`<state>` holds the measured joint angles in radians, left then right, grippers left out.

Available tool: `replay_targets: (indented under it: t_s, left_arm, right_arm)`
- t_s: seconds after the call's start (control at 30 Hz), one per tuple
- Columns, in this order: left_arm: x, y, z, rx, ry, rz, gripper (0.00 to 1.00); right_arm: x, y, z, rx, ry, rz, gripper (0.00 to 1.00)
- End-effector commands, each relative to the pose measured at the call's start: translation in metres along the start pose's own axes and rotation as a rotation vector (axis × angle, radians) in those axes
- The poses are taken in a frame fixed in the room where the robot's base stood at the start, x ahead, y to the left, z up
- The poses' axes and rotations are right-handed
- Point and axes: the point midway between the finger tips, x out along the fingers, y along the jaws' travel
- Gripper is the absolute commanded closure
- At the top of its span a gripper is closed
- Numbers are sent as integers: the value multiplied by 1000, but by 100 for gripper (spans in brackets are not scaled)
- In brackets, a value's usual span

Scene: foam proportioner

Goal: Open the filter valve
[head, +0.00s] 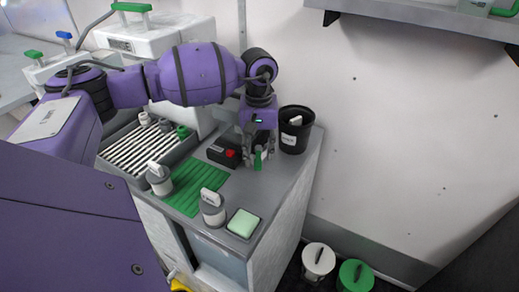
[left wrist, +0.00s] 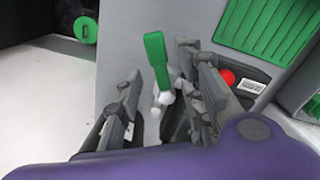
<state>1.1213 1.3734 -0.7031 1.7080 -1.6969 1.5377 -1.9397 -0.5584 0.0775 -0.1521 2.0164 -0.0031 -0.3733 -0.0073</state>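The filter valve shows as a green lever handle (head: 258,160) near the back right of the counter, in front of the black bin. In the left wrist view the green handle (left wrist: 156,58) stands out from a small white fitting (left wrist: 163,98). My left gripper (head: 258,154) points down over it. In the left wrist view its fingers (left wrist: 160,70) are open, one on each side of the handle, with visible gaps. The valve's lower body is largely hidden by the fingers. My right gripper is not in view.
A black box with a red button (head: 230,153) sits just left of the gripper. A black bin (head: 293,135) stands behind. A green ribbed mat (head: 187,200), lidded jars (head: 213,212) and a pale green pad (head: 243,222) lie nearer. The counter's right edge is close.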

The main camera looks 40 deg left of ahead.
Motion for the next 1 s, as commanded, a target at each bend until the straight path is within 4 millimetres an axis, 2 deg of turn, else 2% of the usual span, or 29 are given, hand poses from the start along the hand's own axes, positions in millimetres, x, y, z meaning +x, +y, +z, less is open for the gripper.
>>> replay_targets:
  t_s: [0.17,0.6,0.8,1.0]
  left_arm:
    - [-15,0,-1,-1,2,0,64]
    - [-101,2,0,2,2,3,64]
    - [-118,1,0,1,1,1,64]
    - [-121,1,0,1,1,1,64]
  right_arm:
    - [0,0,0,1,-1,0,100]
    - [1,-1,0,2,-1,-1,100]
    - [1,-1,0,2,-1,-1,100]
    - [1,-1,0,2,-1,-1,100]
